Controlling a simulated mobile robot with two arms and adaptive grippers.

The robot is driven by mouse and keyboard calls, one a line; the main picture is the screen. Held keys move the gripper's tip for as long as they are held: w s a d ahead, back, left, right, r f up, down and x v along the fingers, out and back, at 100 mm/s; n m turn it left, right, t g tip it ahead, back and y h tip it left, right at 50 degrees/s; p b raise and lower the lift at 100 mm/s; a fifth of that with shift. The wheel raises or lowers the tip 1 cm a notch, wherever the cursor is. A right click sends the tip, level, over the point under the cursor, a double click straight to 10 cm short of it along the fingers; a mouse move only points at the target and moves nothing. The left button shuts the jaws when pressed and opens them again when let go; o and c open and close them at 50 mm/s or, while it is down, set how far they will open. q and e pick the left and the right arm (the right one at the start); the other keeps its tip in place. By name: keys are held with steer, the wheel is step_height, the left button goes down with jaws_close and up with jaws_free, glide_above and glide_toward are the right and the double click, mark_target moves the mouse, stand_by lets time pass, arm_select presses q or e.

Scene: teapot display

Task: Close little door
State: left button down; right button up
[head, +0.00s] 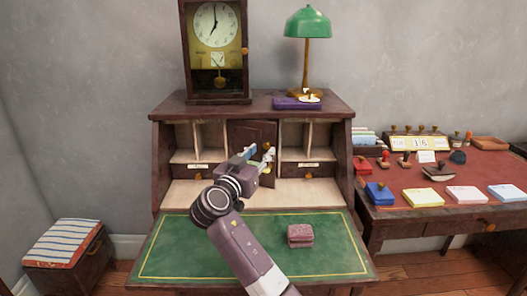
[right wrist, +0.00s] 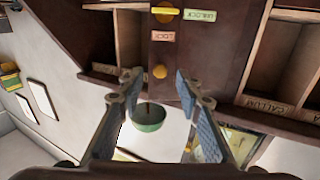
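The little door (head: 253,132) is a dark brown panel in the middle of the desk's upper part. It appears to stand partly open, its lower right part reaching forward; my gripper hides much of it. In the right wrist view the door (right wrist: 205,55) fills the upper middle, with a round brass knob (right wrist: 160,72) and small labels. My right gripper (head: 262,158) is in front of the door. In the wrist view its blue-padded fingers (right wrist: 156,80) are spread apart, with the knob near the gap between the tips. Contact cannot be told. My left gripper is out of view.
The desk's green writing surface (head: 180,247) holds a dark pink block (head: 300,235). Pigeonholes flank the door. A clock (head: 215,50) and green lamp (head: 307,24) stand on top. A side table (head: 400,212) with stamps and pads is at right, a striped-top box (head: 65,240) at left.

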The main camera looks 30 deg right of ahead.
steer(key=shift+x, duration=1.35)
jaws_close()
